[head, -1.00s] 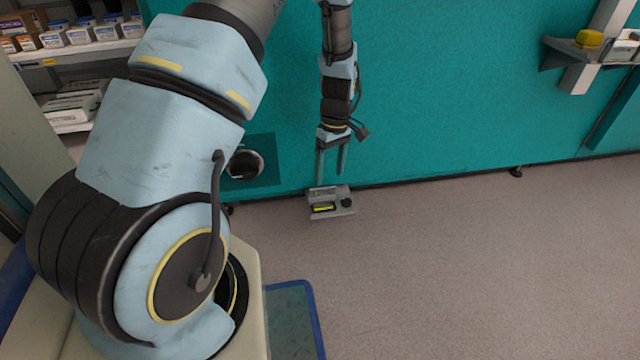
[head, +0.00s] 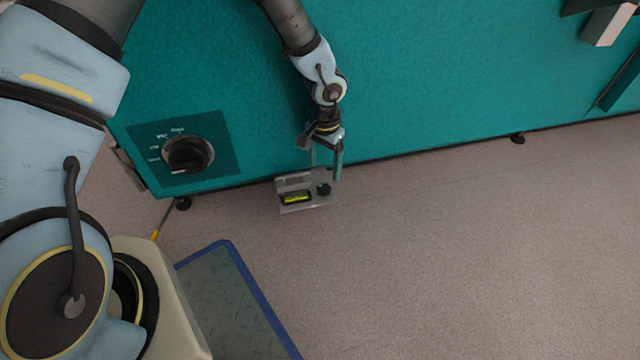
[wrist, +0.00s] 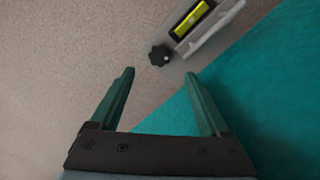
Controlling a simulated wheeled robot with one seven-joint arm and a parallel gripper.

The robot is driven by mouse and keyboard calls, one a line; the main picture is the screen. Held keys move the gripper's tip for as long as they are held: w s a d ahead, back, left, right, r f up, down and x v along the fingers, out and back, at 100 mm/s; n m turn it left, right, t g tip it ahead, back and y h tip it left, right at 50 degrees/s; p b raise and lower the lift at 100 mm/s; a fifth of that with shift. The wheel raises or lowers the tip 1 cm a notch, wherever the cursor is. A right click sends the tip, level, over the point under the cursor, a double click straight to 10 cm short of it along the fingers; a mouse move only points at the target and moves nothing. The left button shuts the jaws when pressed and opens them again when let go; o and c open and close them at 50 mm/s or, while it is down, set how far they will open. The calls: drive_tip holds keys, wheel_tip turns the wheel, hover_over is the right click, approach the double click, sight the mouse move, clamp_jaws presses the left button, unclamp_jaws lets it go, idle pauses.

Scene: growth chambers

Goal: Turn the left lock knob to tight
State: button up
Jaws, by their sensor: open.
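A small black star-shaped knob (head: 324,189) sits on a grey bracket (head: 293,208) low at the foot of the teal panel. The bracket also carries a yellow level vial (head: 297,198). My gripper (head: 325,167) points down at the bracket with its two fingers apart and nothing between them. In the wrist view, the knob (wrist: 159,55) lies just beyond the gap between the open fingertips (wrist: 159,76), apart from both. The vial (wrist: 191,19) shows beyond it. I cannot read any tight or loose mark by the knob.
A large black dial (head: 188,155) with small white labels is on the teal panel (head: 430,75) to the left. A blue-edged platform (head: 232,300) is at lower left. A grey fixture (head: 606,24) is at upper right. The floor (head: 460,250) at right is clear.

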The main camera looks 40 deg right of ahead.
sight(324, 188)
wheel_tip(324, 188, down, 8)
drive_tip(key=b, duration=0.3)
drive_tip(key=shift+r, duration=0.15)
drive_tip(key=shift+s, duration=0.1)
clamp_jaws()
idle(0.3)
